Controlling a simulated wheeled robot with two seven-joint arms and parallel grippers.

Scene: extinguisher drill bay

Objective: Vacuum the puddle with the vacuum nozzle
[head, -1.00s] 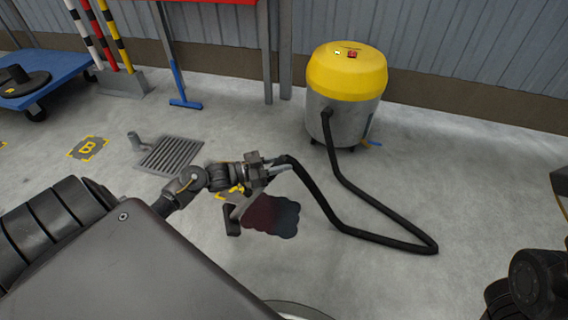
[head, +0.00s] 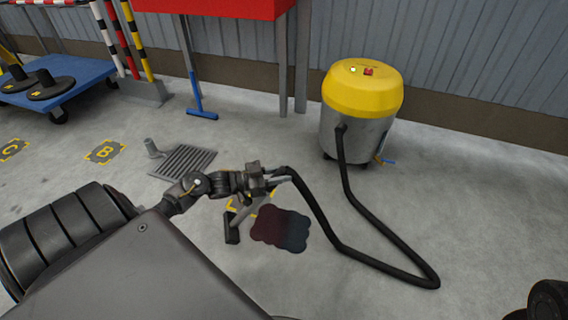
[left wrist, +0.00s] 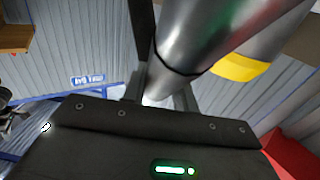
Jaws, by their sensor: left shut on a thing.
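The puddle (head: 281,228) is a dark red and blue-grey patch on the concrete floor. My left gripper (head: 268,179) is shut on the metal tube of the vacuum nozzle (head: 231,229), just above the puddle in the head view. The tube slants down and left to a black floor head, which lies left of the puddle, apart from it. In the left wrist view the shiny tube (left wrist: 200,45) passes between the fingers. A black hose joins the tube to the yellow and grey vacuum (head: 360,100). My right gripper is not in view.
A floor grate (head: 183,161) lies left of my left gripper. Behind it are a blue cart (head: 60,95), striped posts (head: 130,45) and a red-topped stand (head: 215,8). The hose (head: 385,240) loops across the floor at right. Open floor lies right of the hose.

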